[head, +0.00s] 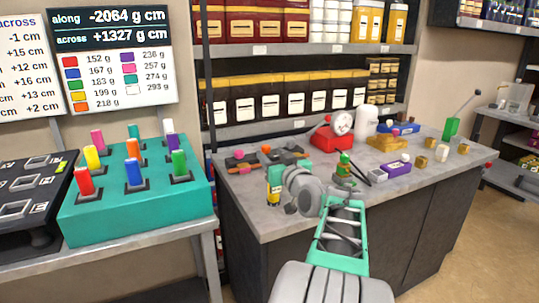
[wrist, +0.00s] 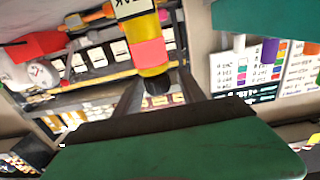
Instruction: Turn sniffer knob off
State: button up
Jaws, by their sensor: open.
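The wrist view, which is upside down, shows a yellow and pink body (wrist: 150,50) with a lettered white label and a dark round end (wrist: 157,85), perhaps the knob. My open gripper (wrist: 160,82) has one finger on each side of this dark end. I cannot tell whether either finger touches it. Its setting is not readable.
The grey counter (head: 262,220) also bears a red gauge unit (head: 328,140), a green item (head: 344,172), a purple box (head: 392,170) and brass parts (head: 386,143). A teal peg board (head: 90,222) stands on a table at left. Shelves (head: 290,60) rise behind.

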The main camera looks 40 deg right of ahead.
jog(key=shift+x, duration=0.95)
grip_shut()
